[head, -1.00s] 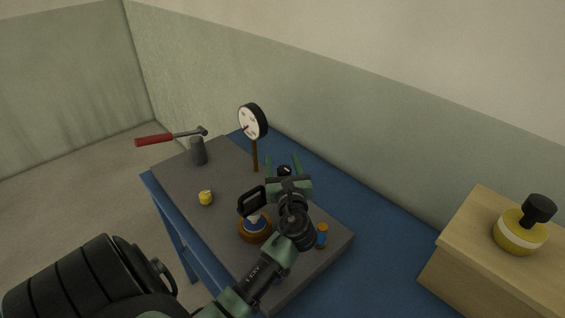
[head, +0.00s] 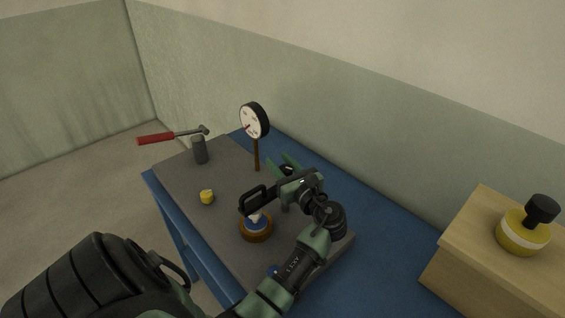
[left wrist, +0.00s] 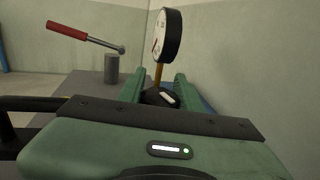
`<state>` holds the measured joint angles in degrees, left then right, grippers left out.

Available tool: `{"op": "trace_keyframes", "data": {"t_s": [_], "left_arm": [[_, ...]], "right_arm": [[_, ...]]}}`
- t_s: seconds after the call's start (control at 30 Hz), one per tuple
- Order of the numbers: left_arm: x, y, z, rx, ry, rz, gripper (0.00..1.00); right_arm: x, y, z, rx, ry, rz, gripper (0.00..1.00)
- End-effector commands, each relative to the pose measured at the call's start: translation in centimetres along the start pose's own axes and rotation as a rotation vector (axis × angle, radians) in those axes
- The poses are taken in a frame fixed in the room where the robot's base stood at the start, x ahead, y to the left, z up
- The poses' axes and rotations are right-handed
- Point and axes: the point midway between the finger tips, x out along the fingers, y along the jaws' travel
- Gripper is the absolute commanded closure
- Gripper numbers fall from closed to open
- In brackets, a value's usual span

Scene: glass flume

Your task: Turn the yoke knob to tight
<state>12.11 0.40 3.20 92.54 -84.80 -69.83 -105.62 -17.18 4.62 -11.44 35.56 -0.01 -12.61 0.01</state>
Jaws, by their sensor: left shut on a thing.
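In the left wrist view the yoke knob (left wrist: 153,97) is a small black knob with a white mark, low between the green fingers of my left gripper (left wrist: 163,82). The gripper is shut on it. The white mark slants down to the right. In the head view my left gripper (head: 281,164) is over the right part of the grey plate, and its body and wrist hide the knob there. My right gripper does not show.
A dial gauge (head: 254,121) on a brown post stands just beyond the gripper. A red-handled lever (head: 156,138) tops a grey post (head: 200,151). A small yellow piece (head: 207,197) and a round amber-and-blue piece (head: 256,232) are on the grey plate (head: 225,177). A wooden box (head: 478,267) stands right.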

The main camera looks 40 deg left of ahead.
Motion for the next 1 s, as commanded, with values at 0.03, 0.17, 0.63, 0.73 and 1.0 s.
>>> {"op": "trace_keyframes", "data": {"t_s": [0.03, 0.17, 0.63, 0.73, 1.0], "left_arm": [[0.0, -0.1, 0.0, -0.002, 0.002, 0.046, 1.0], [-0.1, 0.3, -0.1, -0.002, 0.002, 0.171, 1.0], [-0.5, 1.5, -0.3, -0.001, 0.001, 0.613, 1.0], [-0.7, 1.8, -0.4, -0.001, 0.002, 0.699, 1.0], [-1.1, 2.2, -0.5, -0.001, 0.004, 0.883, 1.0]], "right_arm": [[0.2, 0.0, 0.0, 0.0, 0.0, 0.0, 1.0], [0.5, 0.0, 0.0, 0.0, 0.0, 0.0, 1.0], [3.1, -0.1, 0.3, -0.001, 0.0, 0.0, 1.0], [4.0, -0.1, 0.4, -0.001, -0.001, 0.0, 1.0], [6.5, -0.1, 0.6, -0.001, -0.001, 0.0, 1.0]]}}
